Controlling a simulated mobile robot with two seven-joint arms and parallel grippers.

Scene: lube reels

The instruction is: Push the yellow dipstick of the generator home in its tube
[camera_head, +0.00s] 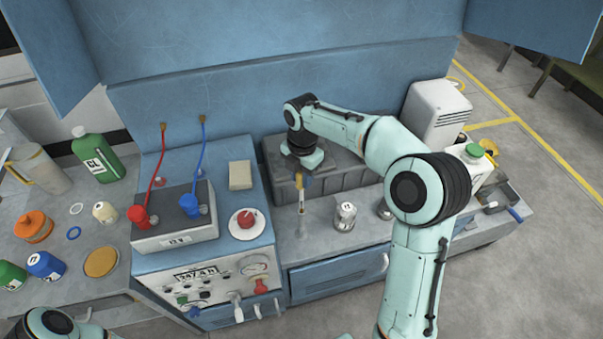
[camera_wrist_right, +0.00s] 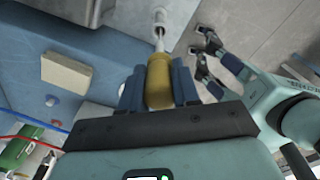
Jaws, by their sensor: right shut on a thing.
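My right gripper (camera_wrist_right: 157,80) is shut on the yellow handle (camera_wrist_right: 160,82) of the dipstick. A thin metal rod runs from the handle to a pale round piece (camera_wrist_right: 160,18) at the top of the right wrist view. A gap with bare rod shows between handle and that piece; how deep the rod sits cannot be told. In the head view the right gripper (camera_head: 301,182) points down over the bench, with the rod below it. My left gripper (camera_wrist_right: 197,40) shows in the right wrist view, its fingers apart and empty, off to the side.
A grey ribbed block (camera_head: 345,172) stands just behind the right gripper. A small can (camera_head: 345,216) stands to its right. Bottles and rings lie further left.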

